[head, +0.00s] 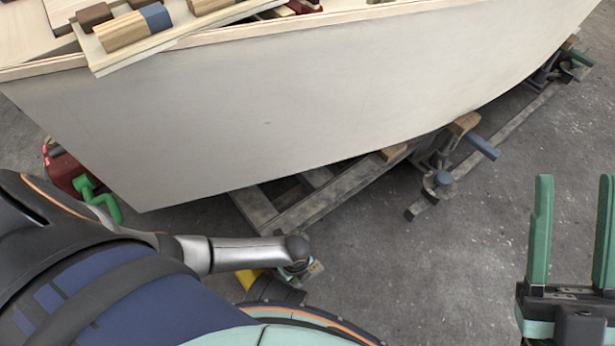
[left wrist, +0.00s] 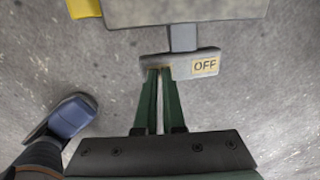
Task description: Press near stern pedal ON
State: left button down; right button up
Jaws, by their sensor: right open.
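The pedal (left wrist: 180,65) is a grey bar on a short stem below a grey block (left wrist: 185,10) in the left wrist view. A pale label reading OFF sits at its right end. My left gripper (left wrist: 160,71) has its green fingers together, with the tips at the pedal's near edge, left of the label. I cannot tell whether they touch it. In the head view my left arm hides most of this spot. My right gripper (head: 572,232) is open and empty over bare floor at the right of the head view.
The pale plywood hull (head: 270,110) fills the upper head view, on a wooden cradle (head: 330,200). Clamps (head: 437,180) and green and red gear (head: 70,172) stand below it. Blocks (head: 125,30) lie on top. Floor at right is clear.

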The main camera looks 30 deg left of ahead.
pick_arm(q)
jog(key=shift+w+f, duration=0.15)
jog(key=shift+f, duration=0.4)
jog(key=shift+r+p, duration=3.5)
jog(key=shift+p, duration=0.1)
pick_arm(e)
notch_tip(320, 180, up, 8)
jog(key=shift+s+d+t, duration=0.2)
jog(key=shift+d+t, duration=0.1)
jog(key=shift+d, duration=0.1)
jog(key=shift+m, duration=0.3)
